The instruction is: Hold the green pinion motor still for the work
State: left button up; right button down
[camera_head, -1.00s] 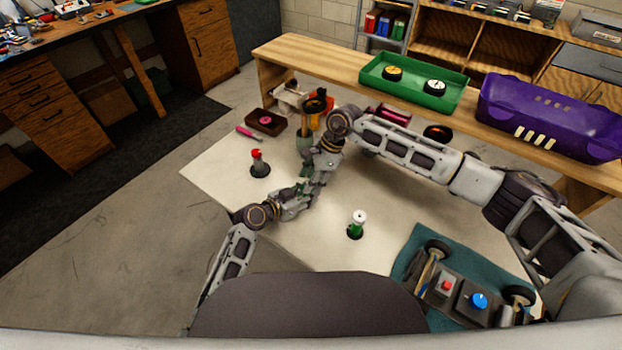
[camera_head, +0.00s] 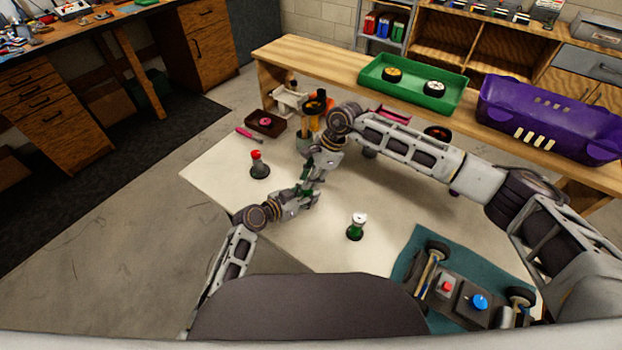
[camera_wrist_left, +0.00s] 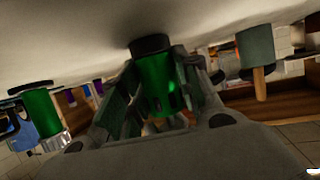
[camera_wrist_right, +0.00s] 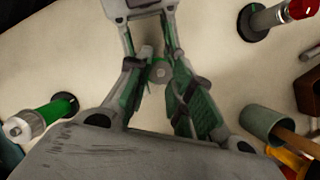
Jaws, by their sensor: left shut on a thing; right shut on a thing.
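The green motor (camera_wrist_left: 156,88) stands on a dark round base between my left fingers in the left wrist view. My left gripper (camera_wrist_left: 160,95) is shut on its green body. My right gripper (camera_wrist_right: 160,90) comes down from above and is shut at the motor's top; a small grey round piece (camera_wrist_right: 158,72) shows between its fingers. Exactly which part it grips is hard to tell. In the head view both grippers meet near the table's middle, and the arms largely hide the motor. My left gripper (camera_head: 303,192) reaches in low; my right gripper (camera_head: 312,178) is above it.
A second green cylinder with a pale top (camera_head: 357,227) stands to the right. A red-topped piece (camera_head: 258,165) stands to the left. A tool cup (camera_head: 303,143) is close behind the grippers. The car chassis (camera_head: 462,290) lies on a teal mat (camera_head: 400,270). The white table's (camera_head: 215,170) left end is clear.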

pick_arm(q)
jog(key=shift+a+f, duration=0.1)
pick_arm(e)
jog(key=c, duration=1.2)
grip_release()
jog(key=shift+r, duration=0.1)
jog(key=v, duration=1.2)
pick_arm(q)
jog(key=o, duration=1.2)
jog(key=shift+v, duration=6)
